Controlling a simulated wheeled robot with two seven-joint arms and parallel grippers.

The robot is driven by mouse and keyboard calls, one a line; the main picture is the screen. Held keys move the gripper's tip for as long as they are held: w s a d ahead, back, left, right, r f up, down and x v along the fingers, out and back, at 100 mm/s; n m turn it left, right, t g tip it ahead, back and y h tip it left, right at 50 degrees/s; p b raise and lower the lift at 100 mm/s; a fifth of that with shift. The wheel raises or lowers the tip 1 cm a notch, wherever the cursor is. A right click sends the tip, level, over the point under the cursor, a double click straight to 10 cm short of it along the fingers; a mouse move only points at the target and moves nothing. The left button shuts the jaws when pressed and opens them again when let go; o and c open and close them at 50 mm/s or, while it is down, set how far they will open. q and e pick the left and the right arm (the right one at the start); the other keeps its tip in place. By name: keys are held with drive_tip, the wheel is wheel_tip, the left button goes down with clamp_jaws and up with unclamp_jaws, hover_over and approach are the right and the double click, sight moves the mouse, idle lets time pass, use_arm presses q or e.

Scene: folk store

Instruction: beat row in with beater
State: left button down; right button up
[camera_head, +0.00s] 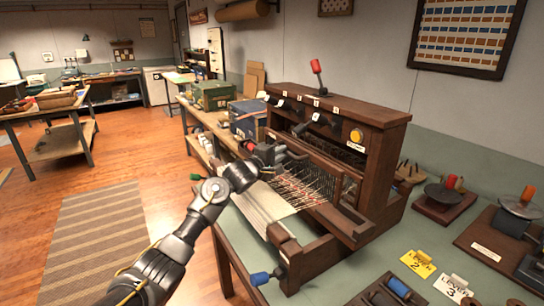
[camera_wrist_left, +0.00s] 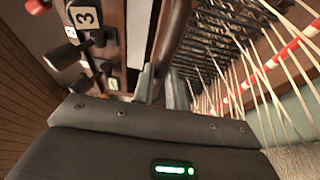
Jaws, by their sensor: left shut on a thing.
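The wooden table loom (camera_head: 372,135) stands on the green-topped table. My left gripper (camera_head: 266,158) reaches to the left end of the loom's beater (camera_head: 318,160), a dark wooden bar above the warp. In the left wrist view the brown beater bar (camera_wrist_left: 172,38) runs between my left gripper's fingers (camera_wrist_left: 162,88), which are shut on it. Pale warp threads (camera_head: 262,205) stretch toward the front beam. A red-and-white row (camera_wrist_left: 275,62) crosses the threads beside the dark heddles (camera_wrist_left: 215,45). My arm hides part of the beater's left end. My right gripper is not in view.
Numbered levers (camera_head: 298,110) stick out of the loom's upper beam; one, marked 3 (camera_wrist_left: 86,18), is close to my left gripper.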

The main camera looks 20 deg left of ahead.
use_arm(q)
drive_tip(key=s+a+p, duration=0.7)
drive_tip(key=s+p, duration=0.1)
drive_tip(key=p, duration=0.1)
drive_tip(key=shift+s+f+p, duration=0.15)
drive_tip(key=shift+s+p, duration=0.2)
idle(0.3)
drive_tip(key=w+d+b, duration=0.2)
drive_tip(key=w+d, duration=0.4)
drive_tip(key=w, duration=0.2)
drive_tip(key=shift+w+d+b, duration=0.2)
drive_tip(key=shift+d+b, duration=0.1)
drive_tip(key=shift+d, duration=0.1)
drive_tip(key=c, duration=1)
unclamp_jaws()
